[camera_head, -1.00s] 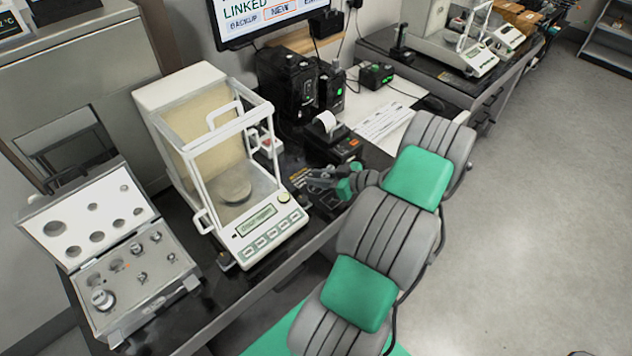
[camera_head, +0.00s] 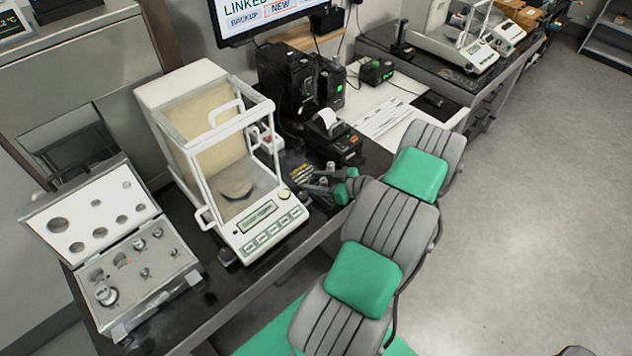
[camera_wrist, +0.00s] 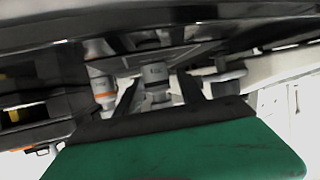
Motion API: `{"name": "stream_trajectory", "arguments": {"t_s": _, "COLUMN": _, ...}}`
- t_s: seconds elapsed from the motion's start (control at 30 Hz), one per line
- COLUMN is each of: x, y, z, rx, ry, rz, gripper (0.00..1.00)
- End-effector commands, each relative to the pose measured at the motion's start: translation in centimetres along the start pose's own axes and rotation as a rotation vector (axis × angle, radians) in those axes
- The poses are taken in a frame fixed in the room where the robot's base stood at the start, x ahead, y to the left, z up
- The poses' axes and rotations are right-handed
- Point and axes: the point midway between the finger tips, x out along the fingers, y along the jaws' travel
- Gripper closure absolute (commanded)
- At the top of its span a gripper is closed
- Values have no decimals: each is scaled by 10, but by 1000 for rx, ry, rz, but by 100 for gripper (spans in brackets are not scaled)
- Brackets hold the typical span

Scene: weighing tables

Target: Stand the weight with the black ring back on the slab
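My gripper (camera_head: 312,186) is low over the dark bench, just right of the white balance. In the wrist view its two dark fingers (camera_wrist: 158,92) stand apart, one on each side of a grey metal weight (camera_wrist: 157,76). Gaps show between that weight and both fingers, so the gripper looks open. The weight has a dark band and small marks, but I cannot tell surely that this is the black ring. A weight with an orange ring (camera_wrist: 103,92) stands to its left, and another grey weight (camera_wrist: 228,78) to its right. The slab cannot be made out clearly.
The balance (camera_head: 262,232) with its open-framed shield stands close left of my gripper. An open weight case (camera_head: 150,290) lies at the far left. A small printer (camera_head: 340,148) stands just behind my gripper. The floor at right is clear.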

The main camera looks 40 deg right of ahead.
Motion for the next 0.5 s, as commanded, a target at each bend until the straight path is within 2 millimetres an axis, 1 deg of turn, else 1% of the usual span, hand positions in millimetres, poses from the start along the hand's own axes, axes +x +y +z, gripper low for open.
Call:
{"name": "stream_trajectory", "arguments": {"t_s": 0.2, "x": 0, "y": 0, "z": -1, "rx": 0, "ry": 0, "rz": 0, "gripper": 54}}
{"name": "stream_trajectory", "arguments": {"t_s": 0.3, "x": -3, "y": 0, "z": -6, "rx": 0, "ry": 0, "rz": 1, "gripper": 54}}
{"name": "stream_trajectory", "arguments": {"t_s": 0.37, "x": -12, "y": 2, "z": -1, "rx": 0, "ry": 0, "rz": 4, "gripper": 54}}
{"name": "stream_trajectory", "arguments": {"t_s": 0.47, "x": -35, "y": 2, "z": 0, "rx": -1, "ry": 0, "rz": 7, "gripper": 54}}
{"name": "stream_trajectory", "arguments": {"t_s": 0.5, "x": -46, "y": 2, "z": 1, "rx": -1, "ry": -1, "rz": 7, "gripper": 54}}
